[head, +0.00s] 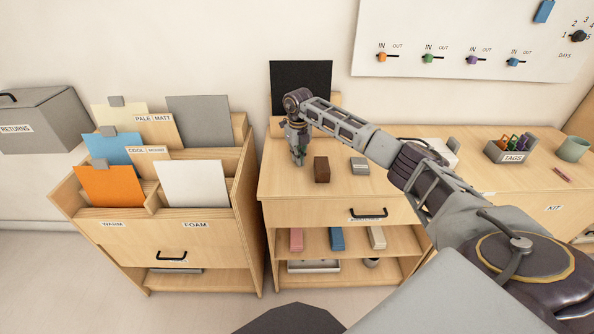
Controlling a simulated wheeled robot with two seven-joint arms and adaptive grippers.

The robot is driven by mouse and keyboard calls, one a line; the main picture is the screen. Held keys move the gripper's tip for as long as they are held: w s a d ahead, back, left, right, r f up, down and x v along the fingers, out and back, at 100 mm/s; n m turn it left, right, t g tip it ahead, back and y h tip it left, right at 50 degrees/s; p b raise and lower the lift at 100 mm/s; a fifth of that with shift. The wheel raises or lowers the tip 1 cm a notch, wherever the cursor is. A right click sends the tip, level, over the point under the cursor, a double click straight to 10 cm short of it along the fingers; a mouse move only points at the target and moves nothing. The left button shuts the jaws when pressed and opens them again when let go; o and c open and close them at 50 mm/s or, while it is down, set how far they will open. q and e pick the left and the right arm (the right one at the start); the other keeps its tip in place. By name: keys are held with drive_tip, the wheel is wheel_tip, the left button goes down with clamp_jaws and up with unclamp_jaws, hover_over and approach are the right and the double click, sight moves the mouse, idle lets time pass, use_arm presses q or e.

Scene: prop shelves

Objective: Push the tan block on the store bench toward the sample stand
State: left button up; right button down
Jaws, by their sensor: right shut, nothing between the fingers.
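My right gripper (299,158) is shut and empty, pointing down just above or at the top of the wooden bench (282,183). A dark brown block (321,170) stands on the bench just right of the fingers; I cannot tell whether they touch it. I see no clearly tan block on the bench top; one could be hidden behind the gripper. A black panel (301,82) stands upright on a wooden stand (274,128) at the back of the bench, behind the gripper and partly covered by it. My left gripper is not in view.
A grey block (360,166) lies right of the brown one. Pink (296,240), blue (337,238) and beige (376,237) blocks lie on the shelf below. A card rack (240,180) stands left. A TAGS tray (512,156) and green mug (573,149) are far right.

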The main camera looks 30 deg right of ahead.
drive_tip(key=shift+w+d, duration=0.15)
drive_tip(key=shift+w, duration=0.05)
drive_tip(key=shift+w+d, duration=0.1)
drive_tip(key=shift+w, duration=0.1)
drive_tip(key=shift+s, duration=0.3)
drive_tip(key=shift+s+a+f+p, duration=0.1)
drive_tip(key=shift+s+a+p, duration=0.3)
drive_tip(key=shift+p, duration=0.1)
idle(0.5)
